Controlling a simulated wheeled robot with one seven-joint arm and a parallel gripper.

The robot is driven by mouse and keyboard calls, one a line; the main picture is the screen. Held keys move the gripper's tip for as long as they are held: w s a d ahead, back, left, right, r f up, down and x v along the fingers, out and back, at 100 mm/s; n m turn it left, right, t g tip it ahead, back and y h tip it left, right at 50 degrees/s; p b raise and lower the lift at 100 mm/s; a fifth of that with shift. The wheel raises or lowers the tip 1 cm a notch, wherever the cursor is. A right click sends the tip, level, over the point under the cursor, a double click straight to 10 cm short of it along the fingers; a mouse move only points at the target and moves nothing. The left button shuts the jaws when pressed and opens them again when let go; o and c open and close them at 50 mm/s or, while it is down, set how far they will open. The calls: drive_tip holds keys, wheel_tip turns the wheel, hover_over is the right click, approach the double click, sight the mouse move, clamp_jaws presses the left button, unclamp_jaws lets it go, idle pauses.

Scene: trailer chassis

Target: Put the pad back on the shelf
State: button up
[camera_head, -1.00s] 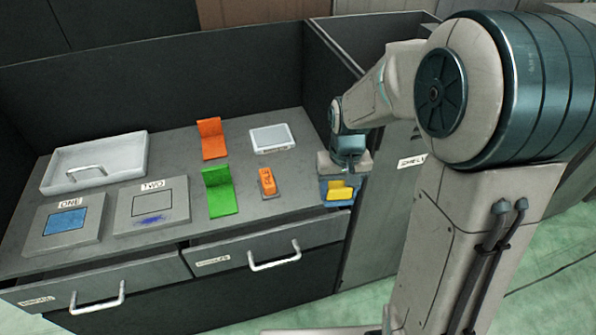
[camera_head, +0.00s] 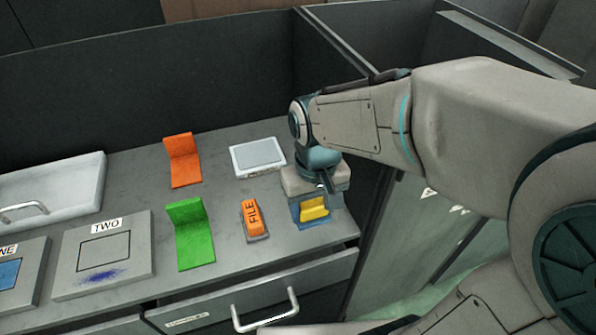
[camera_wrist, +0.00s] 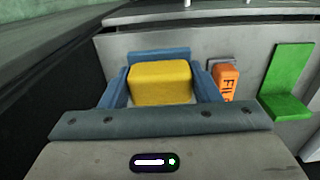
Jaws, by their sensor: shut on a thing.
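My gripper (camera_head: 313,211) is shut on a yellow block (camera_head: 314,206) at the right end of the grey counter top. In the wrist view, the yellow block (camera_wrist: 160,80) sits between the blue fingers of my gripper (camera_wrist: 160,88). I cannot tell whether the block touches the counter. A flat white pad with a grey face (camera_head: 258,155) lies on the counter, behind and left of my gripper. A blue square pad (camera_head: 8,274) lies on the plate marked ONE at the left edge. I cannot tell which of these the task calls the pad.
An orange block marked FILE (camera_head: 252,218) is close left of my gripper. Green (camera_head: 190,240) and orange (camera_head: 182,162) bent holders stand further left. Plate TWO (camera_head: 130,260) has a blue smear. A white lidded tray (camera_head: 75,190) is behind. A drawer (camera_head: 230,300) is below; dark walls bound the counter.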

drive_tip(key=w+f, duration=0.1)
drive_tip(key=w, duration=0.1)
drive_tip(key=w+a+f, duration=0.1)
drive_tip(key=w+f, duration=0.1)
drive_tip(key=w, duration=0.1)
drive_tip(key=w+f, duration=0.1)
drive_tip(key=w, duration=0.1)
drive_tip(key=shift+w+a+f, duration=0.3)
drive_tip(key=shift+a+f, duration=0.05)
drive_tip(key=shift+f, duration=2.05)
drive_tip(key=shift+b, duration=0.3)
drive_tip(key=shift+f, duration=0.2)
drive_tip(key=o, duration=1)
drive_tip(key=shift+c, duration=0.2)
drive_tip(key=shift+r, duration=0.1)
wheel_tip(320, 180, up, 12)
drive_tip(key=p, duration=0.1)
drive_tip(key=shift+r, duration=0.15)
